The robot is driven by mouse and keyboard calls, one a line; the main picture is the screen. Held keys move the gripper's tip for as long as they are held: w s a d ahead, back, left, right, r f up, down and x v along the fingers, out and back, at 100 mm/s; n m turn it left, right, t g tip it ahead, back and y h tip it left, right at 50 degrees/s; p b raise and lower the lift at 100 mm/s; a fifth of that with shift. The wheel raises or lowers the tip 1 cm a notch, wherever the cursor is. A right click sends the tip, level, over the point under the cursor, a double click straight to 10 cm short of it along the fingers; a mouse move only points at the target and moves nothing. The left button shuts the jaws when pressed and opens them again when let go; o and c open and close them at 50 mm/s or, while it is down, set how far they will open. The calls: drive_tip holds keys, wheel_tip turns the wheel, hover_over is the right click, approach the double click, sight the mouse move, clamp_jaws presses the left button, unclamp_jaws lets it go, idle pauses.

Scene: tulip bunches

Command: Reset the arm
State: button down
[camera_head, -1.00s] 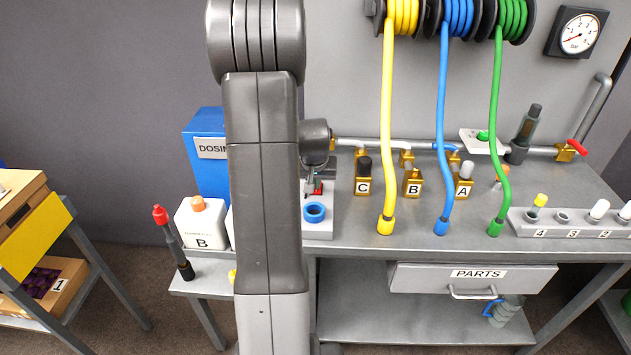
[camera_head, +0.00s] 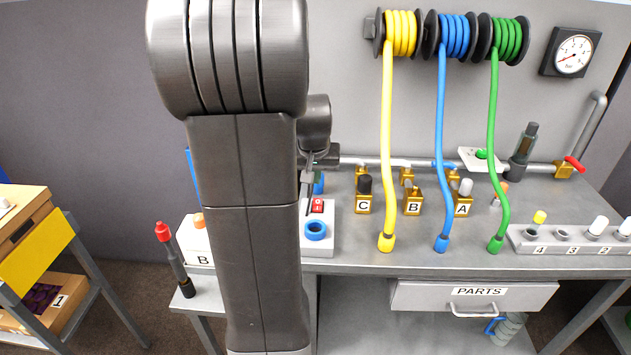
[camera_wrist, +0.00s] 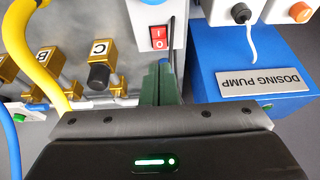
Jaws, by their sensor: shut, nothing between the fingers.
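My arm (camera_head: 245,165) stands tall in the left middle of the head view, its thick grey elbow near the top edge. My gripper (camera_wrist: 160,72) is shut and empty; its dark green fingers show in the wrist view, beside the switch box (camera_wrist: 158,35) with the red switch. In the head view that box (camera_head: 317,244), with a blue ring on it, is just right of my arm, which hides much of the gripper. The wrist view looks upside down.
The dosing pump (camera_wrist: 250,90) is beside the fingers in the wrist view. Brass valves C (camera_head: 363,203), B (camera_head: 413,206) and A (camera_head: 463,206) and the yellow hose (camera_head: 387,150) stand to the right on the bench (camera_head: 350,259). A red-tipped tool (camera_head: 172,255) stands at left.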

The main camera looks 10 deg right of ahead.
drive_tip(key=shift+w+f, duration=0.1)
idle(0.3)
drive_tip(key=x, duration=0.3)
drive_tip(key=p+x, duration=0.1)
drive_tip(key=x, duration=0.5)
drive_tip(key=shift+w+d, duration=0.1)
drive_tip(key=shift+w, duration=0.2)
drive_tip(key=shift+w+b, duration=0.1)
drive_tip(key=shift+b, duration=0.6)
drive_tip(key=shift+r+t+b, duration=0.3)
drive_tip(key=shift+r+b, duration=0.05)
drive_tip(key=shift+b, duration=0.5)
drive_tip(key=shift+w+r, duration=0.1)
drive_tip(key=shift+r, duration=0.2)
drive_tip(key=shift+v, duration=1.75)
